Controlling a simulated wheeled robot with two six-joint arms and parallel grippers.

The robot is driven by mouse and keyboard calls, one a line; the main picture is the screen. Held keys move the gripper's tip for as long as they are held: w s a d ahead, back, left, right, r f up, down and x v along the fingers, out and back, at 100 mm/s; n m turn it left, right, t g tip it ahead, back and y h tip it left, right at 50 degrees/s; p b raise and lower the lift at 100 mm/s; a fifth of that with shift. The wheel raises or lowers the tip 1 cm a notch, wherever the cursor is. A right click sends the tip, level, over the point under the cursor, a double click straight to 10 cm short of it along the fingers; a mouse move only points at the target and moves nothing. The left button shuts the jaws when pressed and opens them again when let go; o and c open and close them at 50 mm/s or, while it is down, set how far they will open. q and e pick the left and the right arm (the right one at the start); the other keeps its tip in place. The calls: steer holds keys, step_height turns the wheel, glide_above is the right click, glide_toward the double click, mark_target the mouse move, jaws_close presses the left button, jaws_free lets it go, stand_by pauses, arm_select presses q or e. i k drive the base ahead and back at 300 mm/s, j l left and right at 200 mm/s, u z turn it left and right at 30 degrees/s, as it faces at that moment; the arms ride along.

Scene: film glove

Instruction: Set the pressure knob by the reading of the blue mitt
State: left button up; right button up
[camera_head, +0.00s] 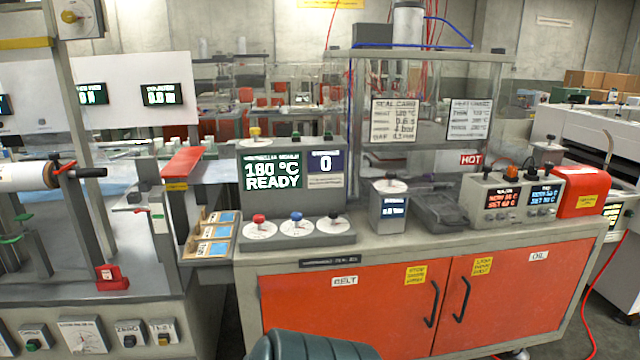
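Three dial knobs stand in a row on the counter: a red knob (259,219), a blue knob (296,216) and a black knob (334,217), each on a white round dial. Their markings are too small to read. Behind them a green display (272,172) reads 180 °C READY, beside a counter display (326,163) showing 0. A seal card (395,119) lists settings including what looks like 180 °C and 0.6 s. I cannot make out a blue mitt. Neither of my grippers is in view.
A small grey gauge box (389,207) stands right of the knobs. A tray with blue-tinted cards (211,232) sits at the left. Farther right are a HOT sign (471,160), twin red and blue readouts (522,198) and a red box (583,191). The counter's front strip is clear.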

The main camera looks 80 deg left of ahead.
mark_target(391, 175)
steer(key=u, duration=2.3)
